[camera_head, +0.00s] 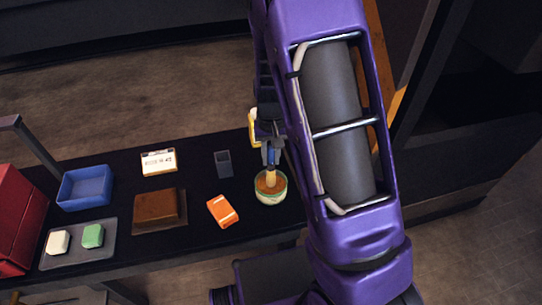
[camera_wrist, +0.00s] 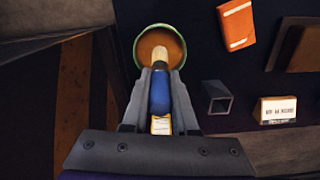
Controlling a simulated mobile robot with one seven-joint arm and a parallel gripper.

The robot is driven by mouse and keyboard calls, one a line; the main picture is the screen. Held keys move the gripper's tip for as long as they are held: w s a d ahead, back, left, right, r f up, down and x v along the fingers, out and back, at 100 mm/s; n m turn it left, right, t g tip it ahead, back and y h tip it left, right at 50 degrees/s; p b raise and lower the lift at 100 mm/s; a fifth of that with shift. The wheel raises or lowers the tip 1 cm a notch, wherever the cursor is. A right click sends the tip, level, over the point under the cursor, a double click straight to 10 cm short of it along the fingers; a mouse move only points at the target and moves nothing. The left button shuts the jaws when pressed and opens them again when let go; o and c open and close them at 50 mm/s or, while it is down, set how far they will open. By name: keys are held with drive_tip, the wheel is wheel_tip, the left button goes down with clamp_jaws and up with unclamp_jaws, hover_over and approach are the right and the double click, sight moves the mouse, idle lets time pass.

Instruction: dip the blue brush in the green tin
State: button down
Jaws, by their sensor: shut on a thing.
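The green tin (camera_head: 270,196) stands on the dark table near its right end, with brown contents inside. In the wrist view the green tin (camera_wrist: 139,52) shows its round rim beyond my fingertips. My gripper (camera_head: 270,157) is above the tin, shut on the blue brush, whose blue handle (camera_wrist: 160,95) lies between the fingers. The brush's pale tip (camera_wrist: 159,54) points down over the tin's brown contents and appears inside the rim. Whether the tip touches the contents I cannot tell.
An orange box (camera_head: 223,211), a grey open holder (camera_head: 224,164), a brown block (camera_head: 156,206) and a white labelled box (camera_head: 159,162) stand left of the tin. A blue bin (camera_head: 86,187) and a grey tray (camera_head: 78,259) with two soap-like blocks are farther left.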

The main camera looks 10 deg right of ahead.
sight(271, 147)
drive_tip(key=shift+f+b, duration=0.4)
drive_tip(key=shift+f, duration=0.2)
idle(1.1)
drive_tip(key=shift+r, duration=0.15)
wheel_tip(271, 147, up, 7)
drive_tip(key=p, duration=0.5)
idle(0.6)
